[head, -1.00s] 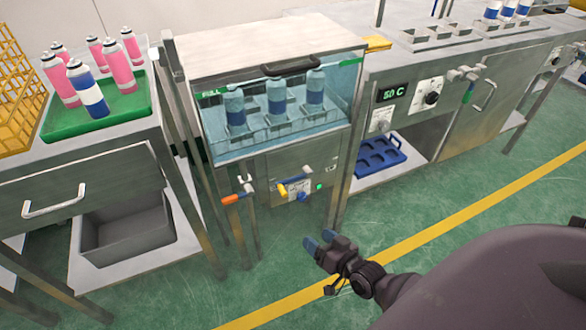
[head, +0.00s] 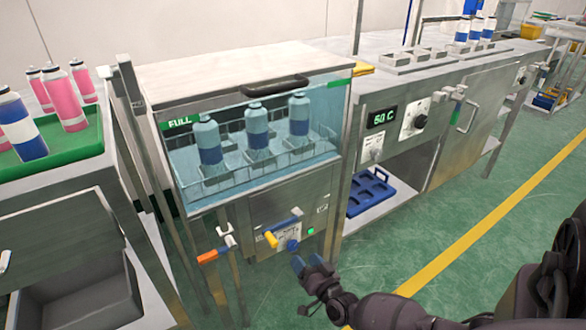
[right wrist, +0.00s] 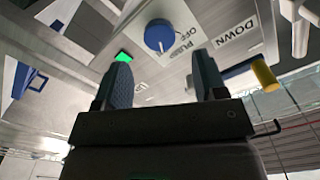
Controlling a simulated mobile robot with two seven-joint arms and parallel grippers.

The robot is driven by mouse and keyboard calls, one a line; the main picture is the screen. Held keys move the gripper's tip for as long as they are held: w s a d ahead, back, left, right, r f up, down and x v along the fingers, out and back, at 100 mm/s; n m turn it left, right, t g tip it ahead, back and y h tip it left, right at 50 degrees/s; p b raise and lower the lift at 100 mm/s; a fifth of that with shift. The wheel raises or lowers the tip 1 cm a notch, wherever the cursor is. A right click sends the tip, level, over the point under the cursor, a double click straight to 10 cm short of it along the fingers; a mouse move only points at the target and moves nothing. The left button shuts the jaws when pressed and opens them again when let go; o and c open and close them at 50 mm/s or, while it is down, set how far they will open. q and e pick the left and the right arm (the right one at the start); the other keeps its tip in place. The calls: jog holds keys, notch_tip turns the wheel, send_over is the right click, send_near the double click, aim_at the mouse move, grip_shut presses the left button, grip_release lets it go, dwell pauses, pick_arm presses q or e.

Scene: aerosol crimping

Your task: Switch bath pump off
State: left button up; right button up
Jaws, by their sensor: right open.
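The water bath (head: 262,150) has a glass front, and several blue-and-white cans stand in the water inside. On its lower panel is a blue rotary knob (head: 292,245), which shows large in the right wrist view (right wrist: 159,36) on a white plate marked OFF and PUMP. A green light (head: 311,231) is lit beside it. My right gripper (head: 311,264) is open and empty, just below and in front of the knob. In the right wrist view its two fingers (right wrist: 163,80) stand apart, with the knob beyond them. My left gripper is not in view.
A lever with a yellow end (head: 271,239) sits left of the knob, near a DOWN label. An orange-handled valve (head: 207,257) sticks out further left. A green tray (head: 85,145) holds pink and blue cans. A blue rack (head: 372,190) lies on the right lower shelf.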

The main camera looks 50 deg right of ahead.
aim_at(294, 247)
jog(key=b+x, duration=0.1)
jog(key=x, duration=0.4)
jog(key=shift+f, duration=0.2)
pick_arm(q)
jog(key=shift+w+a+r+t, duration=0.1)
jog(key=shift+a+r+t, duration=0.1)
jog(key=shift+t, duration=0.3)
pick_arm(e)
jog(key=shift+w+d+r, duration=0.1)
jog(key=shift+w+r, duration=0.05)
jog(key=shift+w, duration=0.4)
jog(key=shift+c, duration=0.3)
jog(key=c, duration=0.9)
jog(key=shift+o, duration=0.2)
